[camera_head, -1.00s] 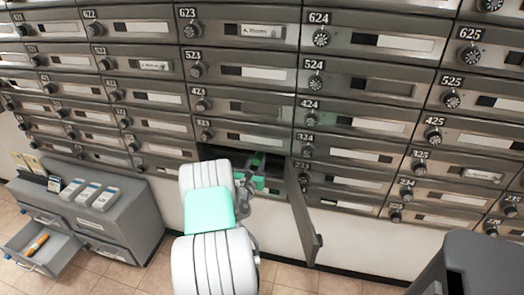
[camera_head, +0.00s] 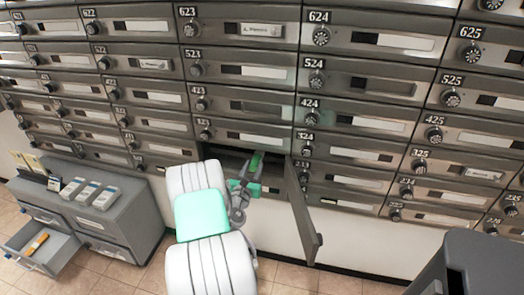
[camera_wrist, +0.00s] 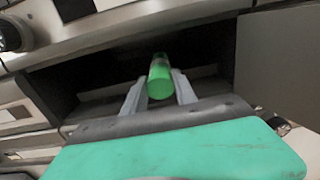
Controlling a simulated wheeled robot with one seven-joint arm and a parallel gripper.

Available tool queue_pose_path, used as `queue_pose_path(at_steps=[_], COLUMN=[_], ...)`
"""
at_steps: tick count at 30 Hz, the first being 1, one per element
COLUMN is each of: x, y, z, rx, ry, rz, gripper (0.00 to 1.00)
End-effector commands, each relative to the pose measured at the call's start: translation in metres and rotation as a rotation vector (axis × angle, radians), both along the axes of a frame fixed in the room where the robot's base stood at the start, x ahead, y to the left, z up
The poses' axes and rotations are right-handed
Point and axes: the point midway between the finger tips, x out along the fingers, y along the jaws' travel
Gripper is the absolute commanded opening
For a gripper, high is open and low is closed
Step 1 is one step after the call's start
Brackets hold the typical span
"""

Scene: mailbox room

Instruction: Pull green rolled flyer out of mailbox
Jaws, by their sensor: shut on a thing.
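The green rolled flyer (camera_wrist: 159,78) lies between my gripper's two pale fingers in the wrist view, with its round end facing the camera. My gripper (camera_wrist: 158,92) is shut on it. In the head view the flyer (camera_head: 257,161) shows as a green strip at the mouth of the open mailbox (camera_head: 215,154). My gripper (camera_head: 250,176) is at that opening, at the front of the box. The flyer's far end is hard to make out in the dark interior.
The mailbox door (camera_head: 304,213) hangs open to the right of my gripper. A grey cabinet (camera_head: 125,215) with an open drawer (camera_head: 40,245) stands at left. A dark grey bin (camera_head: 485,262) is at lower right. Tiled floor between them is clear.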

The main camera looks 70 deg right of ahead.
Motion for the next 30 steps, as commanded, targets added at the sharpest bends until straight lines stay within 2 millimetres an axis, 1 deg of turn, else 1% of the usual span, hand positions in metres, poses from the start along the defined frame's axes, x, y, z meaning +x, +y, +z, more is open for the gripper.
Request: queue_pose_path(at_steps=[3,23,24,27,30], x=[-0.002,-0.019,-0.019,-0.021,-0.024], y=[0.020,0.126,0.132,0.146,0.151], z=[-0.002,-0.001,-0.004,-0.003,-0.001], rx=[0.000,-0.002,-0.005,-0.004,-0.003], ry=[0.002,0.002,-0.003,-0.004,-0.002], rz=[0.004,0.005,0.005,0.004,0.001], gripper=[0.00,0.00,0.00,0.00,0.00])
